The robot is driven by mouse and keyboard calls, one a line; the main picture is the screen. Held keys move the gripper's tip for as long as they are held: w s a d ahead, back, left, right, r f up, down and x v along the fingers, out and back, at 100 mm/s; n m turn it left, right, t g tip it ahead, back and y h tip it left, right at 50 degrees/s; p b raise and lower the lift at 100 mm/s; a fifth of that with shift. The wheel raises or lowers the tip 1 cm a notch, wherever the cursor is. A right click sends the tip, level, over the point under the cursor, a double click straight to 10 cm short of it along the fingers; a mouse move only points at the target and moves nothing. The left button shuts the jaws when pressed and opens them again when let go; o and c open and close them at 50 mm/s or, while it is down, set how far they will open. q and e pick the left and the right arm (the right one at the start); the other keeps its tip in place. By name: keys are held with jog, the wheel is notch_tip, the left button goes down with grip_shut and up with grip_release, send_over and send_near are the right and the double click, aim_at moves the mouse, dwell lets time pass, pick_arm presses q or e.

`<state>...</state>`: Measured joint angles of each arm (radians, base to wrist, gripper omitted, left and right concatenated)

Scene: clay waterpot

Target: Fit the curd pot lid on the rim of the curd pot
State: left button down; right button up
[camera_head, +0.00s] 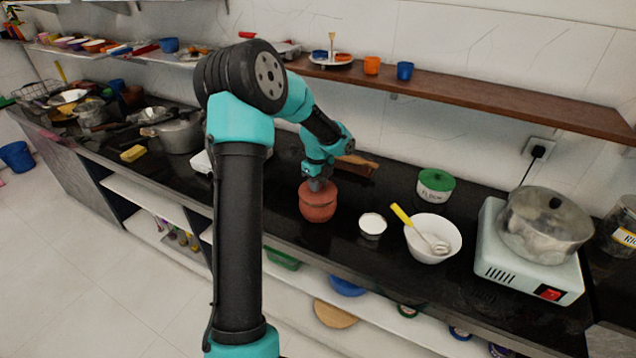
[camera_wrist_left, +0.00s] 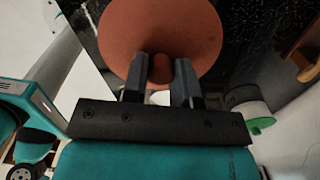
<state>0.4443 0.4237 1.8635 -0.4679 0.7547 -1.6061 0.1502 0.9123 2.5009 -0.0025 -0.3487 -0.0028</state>
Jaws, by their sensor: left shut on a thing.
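The curd pot (camera_head: 318,210) is a reddish clay pot on the black counter, below my left gripper. The curd pot lid (camera_head: 317,187) is a clay disc at the pot's top. In the wrist view the round lid (camera_wrist_left: 165,30) fills the upper middle, with its knob (camera_wrist_left: 161,70) between the fingers. My left gripper (camera_head: 317,183) is shut on the lid's knob, with its fingers pointing down; it also shows in the wrist view (camera_wrist_left: 161,72). The lid hides the pot's rim, so I cannot tell whether it is fully seated. My right gripper is out of view.
A small white cup (camera_head: 372,226), a white bowl (camera_head: 433,238) with a yellow-handled whisk and a green-lidded jar (camera_head: 435,186) stand right of the pot. A hotplate (camera_head: 530,262) with a metal pot is further right. A wooden shelf (camera_head: 470,89) runs behind.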

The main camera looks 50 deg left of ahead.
pick_arm(q)
jog(key=shift+f, duration=0.4)
dwell(0.3)
jog(key=shift+r, duration=0.5)
dwell(0.4)
jog(key=shift+f, duration=0.7)
dwell(0.9)
jog(key=shift+c, duration=1.3)
grip_release()
jog(key=shift+r, duration=0.15)
jog(key=shift+r, duration=3.05)
